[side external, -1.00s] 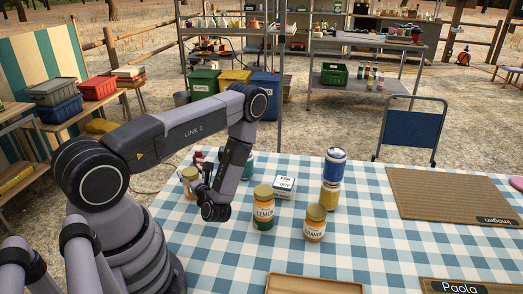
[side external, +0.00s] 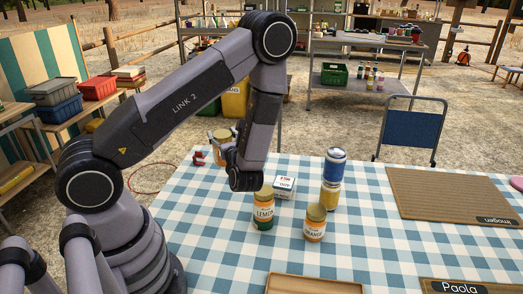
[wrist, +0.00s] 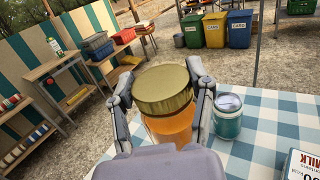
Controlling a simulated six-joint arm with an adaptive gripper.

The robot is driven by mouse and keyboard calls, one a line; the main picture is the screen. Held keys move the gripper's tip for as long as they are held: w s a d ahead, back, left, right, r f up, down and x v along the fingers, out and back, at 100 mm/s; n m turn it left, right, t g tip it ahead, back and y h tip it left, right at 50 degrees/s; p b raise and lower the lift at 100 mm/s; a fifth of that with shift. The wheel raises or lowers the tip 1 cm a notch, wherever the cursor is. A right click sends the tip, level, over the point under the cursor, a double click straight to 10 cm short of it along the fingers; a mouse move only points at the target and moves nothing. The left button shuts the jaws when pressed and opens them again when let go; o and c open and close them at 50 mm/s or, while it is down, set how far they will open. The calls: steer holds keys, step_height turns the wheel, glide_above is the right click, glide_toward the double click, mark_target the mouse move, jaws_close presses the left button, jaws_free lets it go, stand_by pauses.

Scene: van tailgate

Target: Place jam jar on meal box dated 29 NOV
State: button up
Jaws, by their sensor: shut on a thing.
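My gripper (wrist: 163,84) is shut on a jar with a gold lid and orange contents (wrist: 170,122), held upright above the table in the wrist view. In the side view the held jar (side external: 221,138) shows partly, beside my wrist. Two more gold-lidded jars stand on the checked cloth: one labelled LEMON (side external: 264,211) and one that seems to read ORANGE (side external: 315,224). I cannot make out any meal box dated 29 NOV. A small white box (side external: 285,187) lies behind the lemon jar; in the wrist view its edge (wrist: 302,166) reads MILK.
A blue can (side external: 336,163) sits on a yellow can (side external: 330,196). A teal can (wrist: 229,118) stands right of the held jar. A wooden tray (side external: 314,286) is at the front, and woven mats lie right, one labelled Imogen (side external: 450,190). The cloth's centre right is clear.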

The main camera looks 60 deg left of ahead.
steer(key=w+d+r+m+t+h, duration=0.1)
steer(key=w+d+r+m+t, duration=0.15)
steer(key=d, duration=0.65)
steer(key=shift+n, duration=0.45)
steer(key=shift+w+a+f, duration=0.45)
steer(key=shift+w+f, duration=1.55)
steer(key=shift+w, duration=0.35)
steer(key=shift+w+a+f, duration=0.4)
steer(key=shift+w+f, duration=1.65)
steer(key=shift+w, duration=0.35)
steer(key=shift+w+a+f, duration=0.45)
steer(key=shift+w+f, duration=1.55)
steer(key=shift+w, duration=0.35)
steer(key=shift+f, duration=0.15)
steer(key=o, duration=1.2)
steer(key=shift+o, duration=0.2)
